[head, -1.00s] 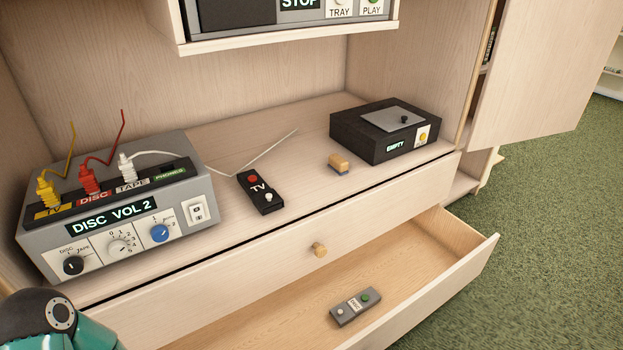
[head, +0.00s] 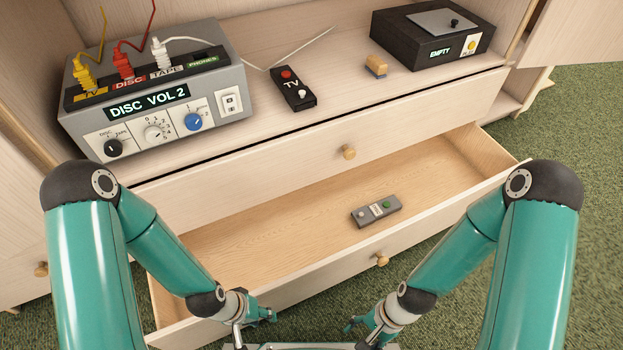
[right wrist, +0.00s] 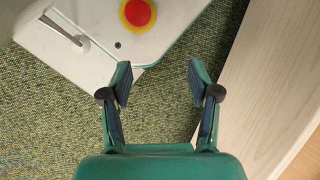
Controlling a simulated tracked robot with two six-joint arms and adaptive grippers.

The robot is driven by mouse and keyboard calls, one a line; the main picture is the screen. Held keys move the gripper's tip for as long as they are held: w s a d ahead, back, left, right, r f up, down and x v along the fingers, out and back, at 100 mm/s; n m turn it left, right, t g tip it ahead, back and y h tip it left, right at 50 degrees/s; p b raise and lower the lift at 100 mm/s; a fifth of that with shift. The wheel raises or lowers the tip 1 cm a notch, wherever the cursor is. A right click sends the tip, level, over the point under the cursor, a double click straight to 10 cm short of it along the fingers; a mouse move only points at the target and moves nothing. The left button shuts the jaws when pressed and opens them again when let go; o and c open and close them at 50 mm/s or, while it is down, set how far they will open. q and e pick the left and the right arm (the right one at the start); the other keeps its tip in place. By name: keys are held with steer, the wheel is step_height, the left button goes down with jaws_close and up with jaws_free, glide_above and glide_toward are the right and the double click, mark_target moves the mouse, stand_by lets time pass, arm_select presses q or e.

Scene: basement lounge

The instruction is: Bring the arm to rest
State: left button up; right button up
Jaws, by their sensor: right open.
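Both my arms hang folded down in front of the cabinet in the head view. My left gripper (head: 264,315) is low at the picture's bottom, in front of the open drawer's front panel. It is small there, and I cannot tell its jaw gap. My right gripper (head: 354,325) is also low, to the right of it, outside the drawer. In the right wrist view my right gripper (right wrist: 160,82) is open, its two fingers apart with nothing between them. Carpet and part of my pale base lie beyond the fingers.
The open drawer (head: 290,225) holds a grey remote (head: 376,211). Green carpet (head: 560,130) is free at right.

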steer(key=w+n+t, duration=0.3)
steer(key=w+n, duration=0.1)
steer(key=n, duration=0.2)
arm_select(q)
step_height(320, 180, up, 35)
steer(key=p, duration=3.5)
steer(key=shift+r, duration=0.2)
arm_select(e)
step_height(320, 180, up, 35)
steer(key=shift+w+d+n, duration=0.2)
steer(key=shift+n, duration=0.2)
